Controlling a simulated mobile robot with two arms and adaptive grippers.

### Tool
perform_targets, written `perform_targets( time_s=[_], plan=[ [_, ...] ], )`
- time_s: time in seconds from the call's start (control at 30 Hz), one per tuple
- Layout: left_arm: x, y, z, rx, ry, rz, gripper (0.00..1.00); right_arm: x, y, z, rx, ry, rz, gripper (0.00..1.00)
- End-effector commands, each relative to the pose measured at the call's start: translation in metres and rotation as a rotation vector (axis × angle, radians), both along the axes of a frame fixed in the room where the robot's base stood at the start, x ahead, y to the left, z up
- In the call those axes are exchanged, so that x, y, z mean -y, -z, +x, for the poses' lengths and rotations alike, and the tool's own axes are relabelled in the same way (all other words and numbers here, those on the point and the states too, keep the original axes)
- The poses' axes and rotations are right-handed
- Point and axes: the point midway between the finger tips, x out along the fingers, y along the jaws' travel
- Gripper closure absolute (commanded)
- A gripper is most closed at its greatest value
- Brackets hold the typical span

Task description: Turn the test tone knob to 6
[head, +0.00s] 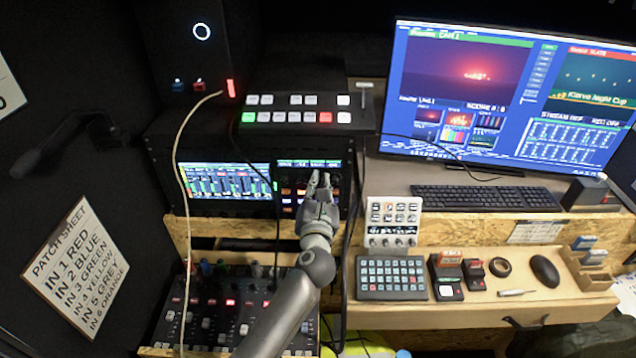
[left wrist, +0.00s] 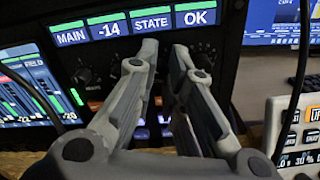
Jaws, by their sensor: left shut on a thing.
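My left gripper (head: 319,182) reaches up to the dark rack panel (head: 289,170) right of the level-meter screen. In the left wrist view its two fingers (left wrist: 163,52) point into the panel below a display reading MAIN, -14, STATE, OK (left wrist: 150,24). The gripper is shut on a knob there, which the fingertips hide. I cannot read the knob's label or setting. Another dark knob (left wrist: 83,75) shows to the left of the fingers. My right gripper is in neither view.
Lit buttons (head: 287,192) sit beside the fingers. A fader mixer (head: 225,310) lies below, and a switcher (head: 300,110) stands above. A pale cable (head: 184,150) hangs left. A white control box (head: 392,220) stands close on the right.

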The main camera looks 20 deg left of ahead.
Motion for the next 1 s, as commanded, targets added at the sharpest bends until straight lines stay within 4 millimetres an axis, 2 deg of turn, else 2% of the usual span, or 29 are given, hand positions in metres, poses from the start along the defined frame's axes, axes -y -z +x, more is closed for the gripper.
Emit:
perform_targets(
  time_s=[0.33, 0.37, 0.43, 0.77, 0.87, 1.0],
  plan=[
    [0.0, -0.002, 0.0, 0.003, 0.001, 0.003, 1.0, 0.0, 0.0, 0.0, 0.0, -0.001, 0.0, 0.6],
    [0.0, -0.002, 0.0, 0.003, 0.001, 0.003, 0.85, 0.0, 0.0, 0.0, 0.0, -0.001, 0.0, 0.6],
    [0.0, -0.002, 0.0, 0.003, 0.001, 0.002, 0.77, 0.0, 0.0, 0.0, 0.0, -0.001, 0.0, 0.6],
    [0.001, 0.0, -0.001, 0.001, 0.0, 0.001, 0.77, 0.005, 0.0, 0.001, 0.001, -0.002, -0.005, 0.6],
    [0.003, 0.0, -0.007, 0.0, 0.001, 0.002, 0.77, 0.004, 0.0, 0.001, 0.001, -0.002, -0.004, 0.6],
    [0.009, 0.001, -0.027, -0.002, 0.002, 0.001, 0.77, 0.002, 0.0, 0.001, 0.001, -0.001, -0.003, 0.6]
  ],
)
